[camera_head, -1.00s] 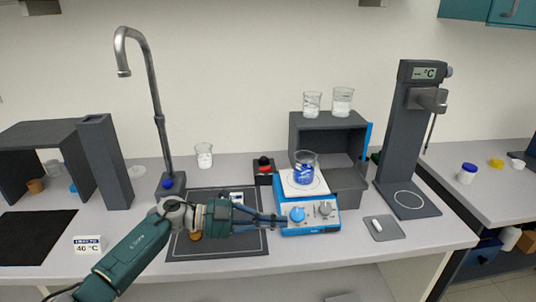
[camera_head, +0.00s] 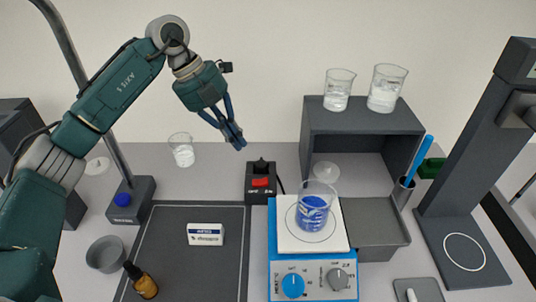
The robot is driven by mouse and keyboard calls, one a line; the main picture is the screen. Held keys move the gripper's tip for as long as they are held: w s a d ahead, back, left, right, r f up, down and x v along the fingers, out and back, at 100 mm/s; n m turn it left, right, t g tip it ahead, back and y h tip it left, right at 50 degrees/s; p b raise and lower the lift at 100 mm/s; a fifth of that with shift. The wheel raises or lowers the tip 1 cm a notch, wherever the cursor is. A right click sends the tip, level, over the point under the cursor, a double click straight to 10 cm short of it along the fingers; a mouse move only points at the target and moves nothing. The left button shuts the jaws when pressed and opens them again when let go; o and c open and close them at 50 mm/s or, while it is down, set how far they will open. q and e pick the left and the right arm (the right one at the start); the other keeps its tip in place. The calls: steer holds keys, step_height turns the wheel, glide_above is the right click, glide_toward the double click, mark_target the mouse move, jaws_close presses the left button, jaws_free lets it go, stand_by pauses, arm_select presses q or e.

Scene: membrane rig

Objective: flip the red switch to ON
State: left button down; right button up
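The red switch (camera_head: 260,182) is a small red rocker on the front of a black box (camera_head: 258,196) on the bench, left of the blue hotplate. Small white marks show below the rocker, too small to read with certainty, and I cannot tell its position. My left gripper (camera_head: 240,146) hangs in the air, above and slightly left of the box in the picture. Its fingers point down and right, with the tips together and nothing between them. It appears apart from the switch. My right gripper is not in view.
A blue hotplate (camera_head: 312,276) carries a beaker of blue liquid (camera_head: 314,208). A grey shelf box (camera_head: 318,122) behind it bears two beakers. A dark mat (camera_head: 190,262) holds a white labelled box (camera_head: 205,234) and a brown bottle (camera_head: 146,288).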

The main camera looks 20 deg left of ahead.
arm_select(q)
steer(key=p, duration=0.2)
glide_toward(264, 181)
steer(key=p+x, duration=0.3)
steer(key=x, duration=0.3)
steer(key=shift+d+f, duration=0.25)
steer(key=shift+f, duration=0.25)
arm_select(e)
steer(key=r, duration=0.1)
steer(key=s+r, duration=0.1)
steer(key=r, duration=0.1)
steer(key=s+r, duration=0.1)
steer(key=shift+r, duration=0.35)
arm_select(q)
steer(key=shift+w, duration=0.1)
